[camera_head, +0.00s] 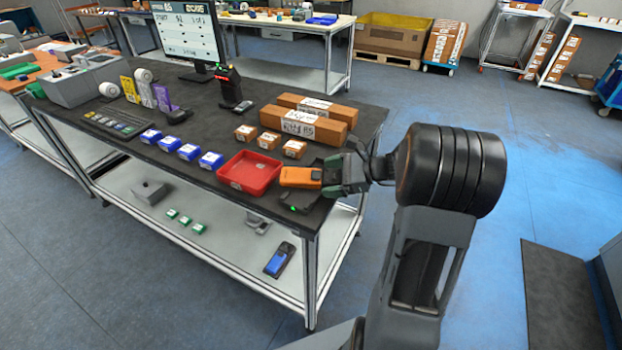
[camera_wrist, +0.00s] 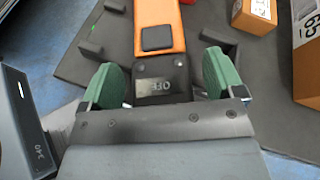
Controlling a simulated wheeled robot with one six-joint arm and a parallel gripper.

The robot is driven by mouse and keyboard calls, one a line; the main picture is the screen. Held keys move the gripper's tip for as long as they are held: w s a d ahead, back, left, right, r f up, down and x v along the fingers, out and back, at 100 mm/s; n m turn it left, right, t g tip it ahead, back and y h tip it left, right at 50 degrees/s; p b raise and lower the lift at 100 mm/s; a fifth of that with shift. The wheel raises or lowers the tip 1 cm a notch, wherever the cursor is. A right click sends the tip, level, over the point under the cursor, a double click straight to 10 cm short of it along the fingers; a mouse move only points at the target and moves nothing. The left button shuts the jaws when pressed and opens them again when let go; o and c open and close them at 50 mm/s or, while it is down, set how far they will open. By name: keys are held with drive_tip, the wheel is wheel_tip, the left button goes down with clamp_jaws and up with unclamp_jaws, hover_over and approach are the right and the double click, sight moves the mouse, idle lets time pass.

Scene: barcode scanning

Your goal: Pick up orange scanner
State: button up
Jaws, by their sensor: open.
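The orange scanner (camera_head: 301,177) lies near the right corner of the dark tabletop, over a dark cradle (camera_head: 297,200) with a small green light. My gripper (camera_head: 346,174) is at the scanner's right end in the head view. In the wrist view the scanner (camera_wrist: 162,30) points away from me, its black end between my two green-padded fingers (camera_wrist: 158,85). The fingers are open, one on each side, with a gap visible on both sides. The scanner's far end is cut off in the wrist view.
A red tray (camera_head: 250,173) stands just left of the scanner. Small brown boxes (camera_head: 270,140) and long brown boxes (camera_head: 312,122) sit behind it. A black handheld scanner (camera_head: 229,85) stands farther back.

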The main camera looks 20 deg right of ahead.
drive_tip(key=shift+w+a+f, duration=0.1)
drive_tip(key=shift+a, duration=0.1)
drive_tip(key=c, duration=1.1)
drive_tip(key=shift+c, duration=0.6)
